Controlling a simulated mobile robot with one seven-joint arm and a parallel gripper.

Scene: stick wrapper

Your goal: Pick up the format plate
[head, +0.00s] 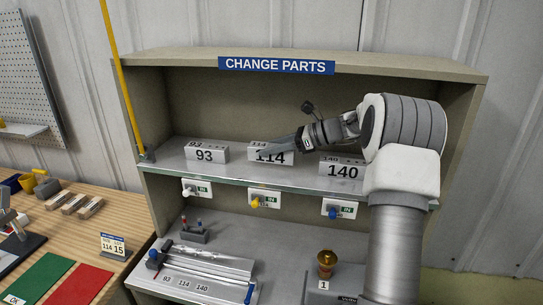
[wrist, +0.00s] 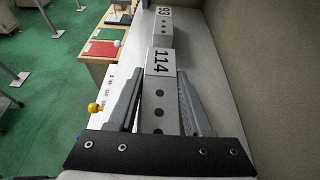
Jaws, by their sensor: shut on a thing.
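The grey format plate marked 114 (head: 284,158) is in the middle of the upper shelf in the head view. My gripper (head: 272,148) reaches in from the right, with its fingers at this plate. In the wrist view the fingers (wrist: 160,84) lie along both sides of the 114 plate (wrist: 159,95), shut on it. The plate looks level and at shelf height; I cannot tell whether it touches the shelf. Similar plates marked 93 (head: 206,155) and 140 (head: 342,171) stand to its left and right. The 93 plate also shows in the wrist view (wrist: 164,31).
The cabinet's upper shelf (head: 229,171) has side walls and a top above my arm. Below are a rail tray (head: 205,268) and a brass piece (head: 327,262). A wooden bench (head: 75,225) stands at left.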

